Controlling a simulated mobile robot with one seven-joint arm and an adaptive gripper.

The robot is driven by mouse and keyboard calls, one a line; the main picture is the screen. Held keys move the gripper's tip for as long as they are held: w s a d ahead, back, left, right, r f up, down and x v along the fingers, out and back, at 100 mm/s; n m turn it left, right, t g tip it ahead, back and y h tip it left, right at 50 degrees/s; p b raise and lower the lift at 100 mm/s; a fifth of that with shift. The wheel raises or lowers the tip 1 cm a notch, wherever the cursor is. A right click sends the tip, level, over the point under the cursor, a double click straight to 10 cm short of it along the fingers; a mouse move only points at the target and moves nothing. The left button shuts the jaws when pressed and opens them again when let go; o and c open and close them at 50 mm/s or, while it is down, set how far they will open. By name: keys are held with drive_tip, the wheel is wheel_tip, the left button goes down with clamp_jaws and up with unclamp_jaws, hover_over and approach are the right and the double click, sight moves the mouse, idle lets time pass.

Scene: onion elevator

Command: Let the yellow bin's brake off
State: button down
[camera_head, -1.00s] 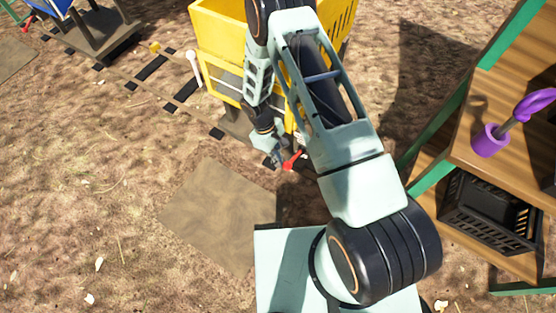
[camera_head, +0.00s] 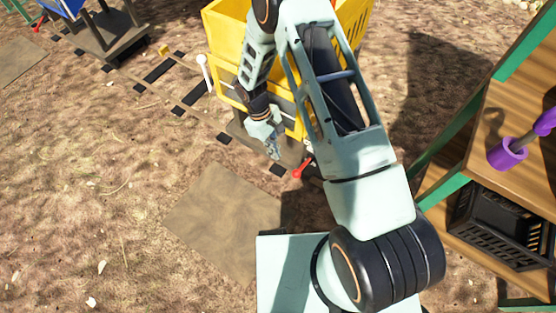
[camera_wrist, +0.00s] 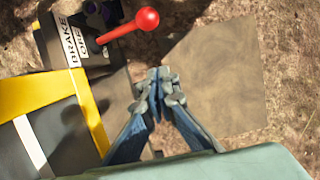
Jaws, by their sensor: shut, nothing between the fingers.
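The yellow bin (camera_head: 228,88) stands on a dark wheeled base at the upper middle of the head view, partly hidden by my arm. Its yellow and dark edge (camera_wrist: 92,118) shows at the left of the wrist view. A red ball-ended brake lever (camera_head: 302,168) sticks out low on the bin's near side. In the wrist view the red ball (camera_wrist: 147,19) is above my fingertips, by a dark plate with a white label (camera_wrist: 84,40) reading "BRAKE" and apparently "OFF". My gripper (camera_head: 276,153) is shut and empty, just left of the lever and apart from it (camera_wrist: 160,82).
A track with dark sleepers (camera_head: 192,95) runs to the upper left, towards a blue bin (camera_head: 66,6). A wooden shelf (camera_head: 505,110) with a purple-handled thing (camera_head: 508,153) and a black crate (camera_head: 500,235) stands at right. A flat brown slab (camera_head: 225,220) lies on open ground.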

drive_tip(key=shift+v, duration=1.05)
drive_tip(key=shift+w, duration=0.1)
